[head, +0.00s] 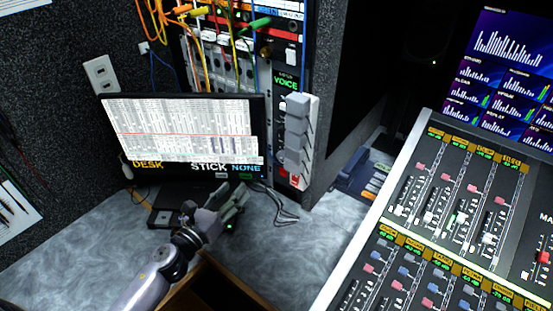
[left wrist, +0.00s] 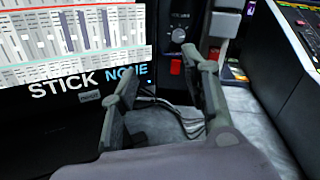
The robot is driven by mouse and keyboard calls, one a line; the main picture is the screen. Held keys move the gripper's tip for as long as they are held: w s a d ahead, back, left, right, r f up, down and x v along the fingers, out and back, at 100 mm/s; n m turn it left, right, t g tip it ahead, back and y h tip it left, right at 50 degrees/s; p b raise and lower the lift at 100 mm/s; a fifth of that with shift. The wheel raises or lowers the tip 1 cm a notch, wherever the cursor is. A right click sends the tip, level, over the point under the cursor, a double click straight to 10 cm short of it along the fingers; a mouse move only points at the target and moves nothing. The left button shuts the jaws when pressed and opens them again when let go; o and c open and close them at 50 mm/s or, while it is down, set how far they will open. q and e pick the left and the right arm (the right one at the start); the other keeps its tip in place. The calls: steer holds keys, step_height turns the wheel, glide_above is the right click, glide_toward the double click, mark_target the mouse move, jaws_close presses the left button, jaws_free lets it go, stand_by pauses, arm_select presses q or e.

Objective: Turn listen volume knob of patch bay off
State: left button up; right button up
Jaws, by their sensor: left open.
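The patch bay (head: 225,75) is the upright rack behind the monitor, with colored cables plugged into its upper part. In the left wrist view, a round grey knob (left wrist: 179,35) sits on a dark panel under a small label that seems to read volume. I cannot tell which way the knob is turned, and I cannot pick it out in the head view. My left gripper (head: 236,203) is open and empty, low in front of the monitor. In the left wrist view its fingers (left wrist: 163,72) stand apart, short of the knob and below it. My right gripper is not in view.
A monitor (head: 185,135) stands close behind the left gripper. Grey handset-like blocks (head: 298,130) stick out at the rack's right side. A red part (left wrist: 175,67) sits below the knob. Loose black cables lie on the desk (head: 320,235). A mixing console (head: 450,200) fills the right.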

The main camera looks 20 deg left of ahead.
arm_select(q)
steer(key=d+m+h, duration=0.1)
steer(key=m+h, duration=0.1)
steer(key=m, duration=0.2)
steer(key=p, duration=0.3)
glide_toward(279, 157)
steer(key=shift+m+g, duration=0.3)
steer(key=shift+g, duration=0.1)
steer(key=x, duration=0.4)
steer(key=r+x, duration=0.1)
steer(key=x, duration=0.2)
steer(key=shift+w, duration=0.1)
steer(key=shift+x, duration=0.75)
steer(key=shift+f, duration=0.1)
steer(key=shift+c, duration=0.4)
jaws_close()
